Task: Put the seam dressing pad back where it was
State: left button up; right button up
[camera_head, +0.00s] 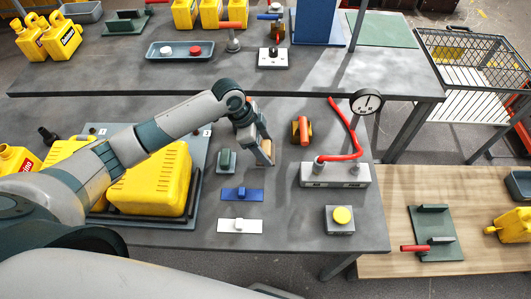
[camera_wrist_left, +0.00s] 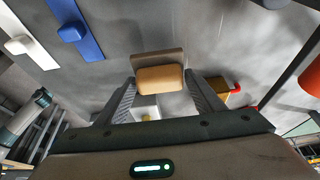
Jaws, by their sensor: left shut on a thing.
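My left gripper (camera_head: 262,153) is shut on a tan pad (camera_head: 266,146), seen as a tan grip block on a brownish plate. In the left wrist view the pad (camera_wrist_left: 160,79) sits between the two finger ends, close to the grey tabletop (camera_wrist_left: 225,50); I cannot tell whether it touches the surface. In the head view the gripper partly hides it. Similar flat pieces with grip blocks lie to its left and front: a dark green one (camera_head: 226,161), a blue one (camera_head: 235,195) and a white one (camera_head: 228,226). My right gripper does not show.
A yellow jerry can shell (camera_head: 158,183) lies in a dark fixture on the left. A grey block with red hose and gauge (camera_head: 335,176) and a yellow-button box (camera_head: 340,222) stand right. An orange-handled tool (camera_head: 302,130) is close to the gripper's right.

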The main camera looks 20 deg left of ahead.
pick_arm(q)
jog(key=shift+f, duration=0.1)
notch_tip(320, 180, down, 2)
jog(key=shift+f+p, duration=0.25)
jog(key=shift+p, duration=0.3)
jog(key=shift+f, duration=0.5)
jog(key=shift+f, duration=0.15)
jog(key=o, duration=1)
jog(key=shift+o, duration=0.2)
